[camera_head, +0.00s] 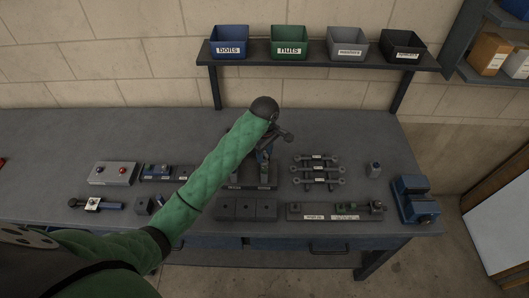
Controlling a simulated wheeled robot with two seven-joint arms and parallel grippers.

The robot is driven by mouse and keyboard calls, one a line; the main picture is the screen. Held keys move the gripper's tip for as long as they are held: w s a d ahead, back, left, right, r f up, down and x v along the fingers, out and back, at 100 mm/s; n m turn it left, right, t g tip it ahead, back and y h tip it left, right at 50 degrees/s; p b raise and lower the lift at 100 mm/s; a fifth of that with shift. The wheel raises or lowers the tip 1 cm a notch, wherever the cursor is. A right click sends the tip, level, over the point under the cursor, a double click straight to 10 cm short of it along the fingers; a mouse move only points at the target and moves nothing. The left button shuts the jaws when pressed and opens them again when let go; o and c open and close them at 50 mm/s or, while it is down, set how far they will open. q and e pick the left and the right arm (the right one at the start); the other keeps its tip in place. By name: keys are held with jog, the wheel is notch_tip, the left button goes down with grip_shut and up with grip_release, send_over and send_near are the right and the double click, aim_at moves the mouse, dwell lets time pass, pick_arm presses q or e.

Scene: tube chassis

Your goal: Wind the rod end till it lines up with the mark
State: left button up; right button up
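My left arm, in a green quilted sleeve, reaches from the lower left to the middle of the bench. My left gripper (264,156) is small and dark below the wrist, over a dark fixture (262,184) with a label on its front edge. The arm covers much of the fixture, so I cannot tell whether the fingers are open, shut or touching a part. Several grey rods with ringed ends (318,170) lie in a labelled row just right of the fixture. No alignment mark can be made out. My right gripper is out of view.
A blue vise (416,200) stands at the bench's right end, with a small bottle (374,170) nearby. A long labelled block (336,211) and dark blocks (246,209) line the front. A grey box (113,173) sits left. Bins, including blue bolts (229,42), stand on the shelf behind.

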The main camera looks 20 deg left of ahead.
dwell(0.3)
pick_arm(q)
jog(key=shift+a+r, duration=0.1)
jog(key=shift+r, duration=1.45)
